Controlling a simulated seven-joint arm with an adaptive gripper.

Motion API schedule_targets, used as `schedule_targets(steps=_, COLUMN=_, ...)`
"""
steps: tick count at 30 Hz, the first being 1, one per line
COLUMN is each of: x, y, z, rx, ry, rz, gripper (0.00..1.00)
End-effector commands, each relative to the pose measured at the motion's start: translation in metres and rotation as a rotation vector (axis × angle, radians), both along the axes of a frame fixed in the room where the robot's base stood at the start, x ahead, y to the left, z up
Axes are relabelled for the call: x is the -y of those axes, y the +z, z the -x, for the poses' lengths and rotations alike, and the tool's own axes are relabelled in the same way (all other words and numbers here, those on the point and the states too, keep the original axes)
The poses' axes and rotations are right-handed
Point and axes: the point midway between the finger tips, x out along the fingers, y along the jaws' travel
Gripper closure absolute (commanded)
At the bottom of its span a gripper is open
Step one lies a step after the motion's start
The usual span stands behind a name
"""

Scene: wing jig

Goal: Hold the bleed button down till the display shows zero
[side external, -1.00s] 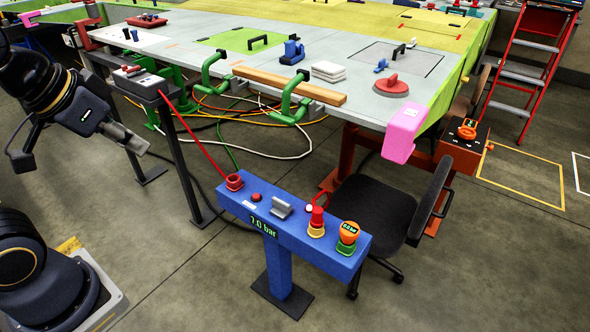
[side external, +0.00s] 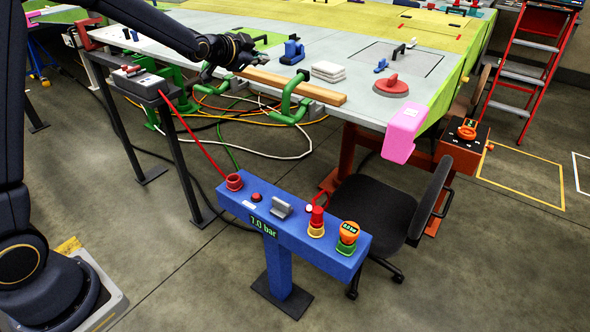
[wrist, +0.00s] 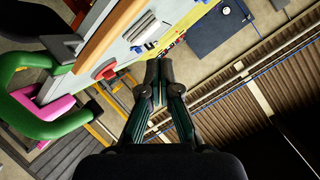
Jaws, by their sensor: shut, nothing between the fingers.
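The blue control stand (side external: 228,187) is in the middle of the side external view. The display (side external: 263,226) on its front face reads about 7.0 bar. A small red button (side external: 256,197) sits on its top, left of a grey lever (side external: 281,207). I cannot tell which is the bleed button. My gripper (side external: 246,62) is above the workbench edge, well away from the stand. In the wrist view my gripper (wrist: 157,82) is shut and empty; the stand is not identifiable there.
A black chair (side external: 375,215) stands close behind the stand. A red hose runs to the stand's left end.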

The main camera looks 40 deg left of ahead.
Motion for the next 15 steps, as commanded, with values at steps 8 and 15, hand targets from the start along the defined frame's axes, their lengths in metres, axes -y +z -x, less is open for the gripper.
schedule_targets(steps=8, x=-0.026, y=-0.135, z=-0.042, rx=-0.077, ry=-0.037, rz=-0.053, gripper=1.0)
schedule_targets(steps=15, x=-0.043, y=-0.252, z=-0.034, rx=-0.194, ry=-0.04, rz=-0.046, gripper=1.0)
